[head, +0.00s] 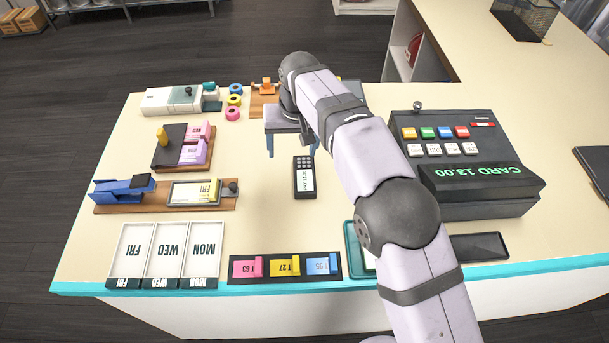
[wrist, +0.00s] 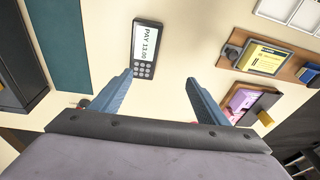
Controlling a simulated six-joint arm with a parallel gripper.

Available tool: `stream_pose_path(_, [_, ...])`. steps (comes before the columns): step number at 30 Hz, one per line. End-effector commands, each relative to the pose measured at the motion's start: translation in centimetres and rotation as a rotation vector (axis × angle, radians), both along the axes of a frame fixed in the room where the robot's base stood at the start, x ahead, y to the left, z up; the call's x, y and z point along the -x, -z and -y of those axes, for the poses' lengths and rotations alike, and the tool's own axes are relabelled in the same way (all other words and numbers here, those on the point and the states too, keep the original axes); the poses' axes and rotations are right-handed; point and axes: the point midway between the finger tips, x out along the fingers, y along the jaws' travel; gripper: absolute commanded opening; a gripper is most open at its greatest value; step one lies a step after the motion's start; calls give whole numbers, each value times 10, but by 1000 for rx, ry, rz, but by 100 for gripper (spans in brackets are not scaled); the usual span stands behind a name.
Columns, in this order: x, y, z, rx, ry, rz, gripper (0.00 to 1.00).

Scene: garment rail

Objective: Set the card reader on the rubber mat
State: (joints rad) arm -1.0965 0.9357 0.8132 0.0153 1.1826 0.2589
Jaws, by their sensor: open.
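The card reader (head: 304,177) is a small dark handset with a keypad and a pale screen. It lies flat on the counter near the middle, and in the wrist view (wrist: 145,50) its screen reads PAY 13.00. My gripper (head: 291,150) is open and empty, its blue fingers apart just behind the reader; in the wrist view (wrist: 160,79) the reader lies beyond the fingertips, nearer the left finger. A flat dark teal sheet, apparently the rubber mat (wrist: 55,45), lies left of the reader there. In the head view my arm hides most of that area.
The black card terminal (head: 465,160) stands right of my arm. Left are a stapler board (head: 165,208), a pink-tag stand (head: 183,150) and weekday trays (head: 165,250). A coloured-tag strip (head: 285,268) and teal-edged tray (head: 350,255) lie in front. Counter around the reader is clear.

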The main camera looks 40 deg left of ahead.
Motion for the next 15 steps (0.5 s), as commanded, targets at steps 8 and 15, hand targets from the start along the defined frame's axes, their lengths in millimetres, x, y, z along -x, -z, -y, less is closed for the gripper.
stream_pose_path(8, [40, 45, -53, -261, -72, 34, 69])
stream_pose_path(15, [62, 68, -68, -477, -57, 133, 69])
